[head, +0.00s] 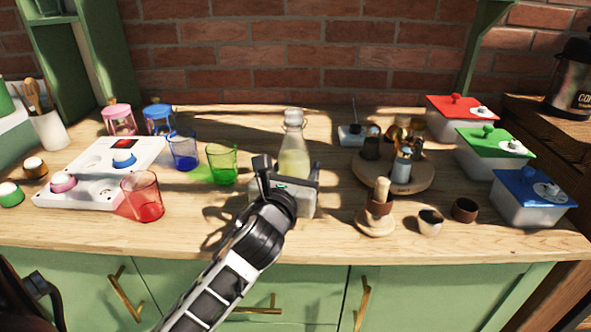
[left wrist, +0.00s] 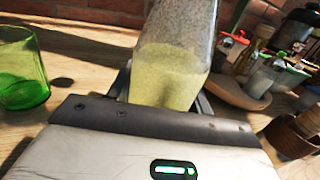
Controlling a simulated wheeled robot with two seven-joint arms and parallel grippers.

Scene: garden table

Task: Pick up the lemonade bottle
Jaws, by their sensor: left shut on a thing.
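The lemonade bottle (head: 294,150) is clear glass with pale yellow-green liquid in its lower part and a stopper on top. It stands about upright near the middle of the wooden table. My left gripper (head: 288,177) reaches it from the front and is shut on it, low on the body. In the left wrist view the bottle (left wrist: 172,72) sits between the fingers (left wrist: 165,92). The gripper hides the bottle's base, so I cannot tell whether it touches the table. My right gripper is not in view.
A green glass (head: 222,164) stands close left of the bottle, with a blue glass (head: 184,152) and a red glass (head: 142,197) further left. A round wooden tray (head: 420,180) with several items and a small wooden-handled tool (head: 381,200) stand to the right.

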